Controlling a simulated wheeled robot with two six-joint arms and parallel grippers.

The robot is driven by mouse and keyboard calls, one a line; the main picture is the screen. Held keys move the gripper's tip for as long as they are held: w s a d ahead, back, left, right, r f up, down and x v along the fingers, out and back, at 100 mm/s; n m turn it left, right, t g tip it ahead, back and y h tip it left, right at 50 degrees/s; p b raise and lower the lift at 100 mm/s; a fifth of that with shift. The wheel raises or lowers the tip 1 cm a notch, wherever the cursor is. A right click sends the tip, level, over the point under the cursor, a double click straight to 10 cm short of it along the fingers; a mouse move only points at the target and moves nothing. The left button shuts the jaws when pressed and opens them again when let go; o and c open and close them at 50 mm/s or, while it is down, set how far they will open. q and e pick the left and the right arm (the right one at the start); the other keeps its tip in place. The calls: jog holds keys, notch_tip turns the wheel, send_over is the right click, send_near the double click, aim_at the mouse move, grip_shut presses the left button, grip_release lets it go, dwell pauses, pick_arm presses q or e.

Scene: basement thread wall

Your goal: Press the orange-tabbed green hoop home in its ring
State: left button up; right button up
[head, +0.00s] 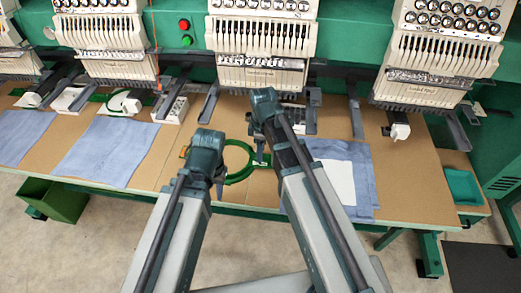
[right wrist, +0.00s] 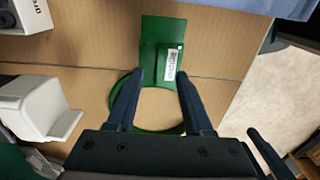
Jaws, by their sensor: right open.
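A green ring-shaped piece (head: 239,178) lies flat on the brown table in the head view, partly covered by my arms. In the right wrist view the green ring (right wrist: 158,130) joins a flat green plate (right wrist: 160,35) with a white label. I cannot tell hoop and outer ring apart. A small orange bit (head: 183,152) shows at the left side of my left gripper; what it belongs to is unclear.
Embroidery machine heads (head: 262,40) stand along the back. Blue cloths (head: 108,152) lie at the left, and a blue cloth with a white sheet (head: 337,182) lies to the right of my right arm. A teal tray (head: 463,186) stands at the far right.

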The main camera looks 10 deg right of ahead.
notch_tip(320, 180, up, 11)
jog(key=p, duration=1)
jog(key=shift+d+r, duration=0.2)
jog(key=shift+s+f, duration=0.1)
jog(key=s+a+f+m, duration=0.1)
jog(key=s+a+m, duration=0.1)
jog(key=s+m, duration=0.3)
jog(key=s+a+m+h+b, duration=0.1)
jog(key=s+a+m, duration=0.2)
jog(key=s+m, duration=0.2)
jog(key=s, duration=0.3)
jog(key=shift+s+a+f+m+h+b, duration=0.15)
jog(key=shift+s+f+m+h+b, duration=0.05)
jog(key=shift+f+m+h+b, duration=0.15)
jog(key=shift+w, duration=0.1)
